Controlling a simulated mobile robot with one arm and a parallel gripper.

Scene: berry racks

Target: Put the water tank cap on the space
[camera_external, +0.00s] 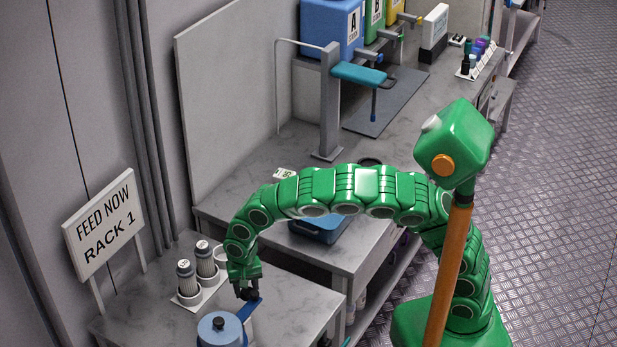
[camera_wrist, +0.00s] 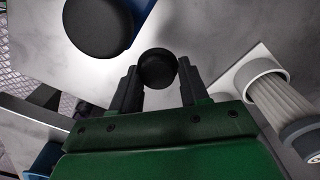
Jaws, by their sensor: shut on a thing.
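My gripper (camera_external: 248,291) is at the end of the bent green arm, low over the near table. In the wrist view its two dark fingers (camera_wrist: 158,85) are shut on a small round black cap (camera_wrist: 157,68), which I take to be the water tank cap. The cap's lower side is hidden. A blue-lidded tank (camera_external: 220,330) stands just below and left of the gripper, cut by the frame's bottom edge. A blue part (camera_external: 246,308) rises beside it, right under the gripper; whether the cap touches it I cannot tell. A larger black disc (camera_wrist: 97,25) shows in the wrist view.
Two ribbed canisters (camera_external: 187,279) stand in a white tray (camera_external: 209,294) left of the gripper; one canister (camera_wrist: 280,100) shows close at right in the wrist view. A "FEED NOW RACK 1" sign (camera_external: 104,225) stands behind. A blue bin (camera_external: 320,229) sits under the arm.

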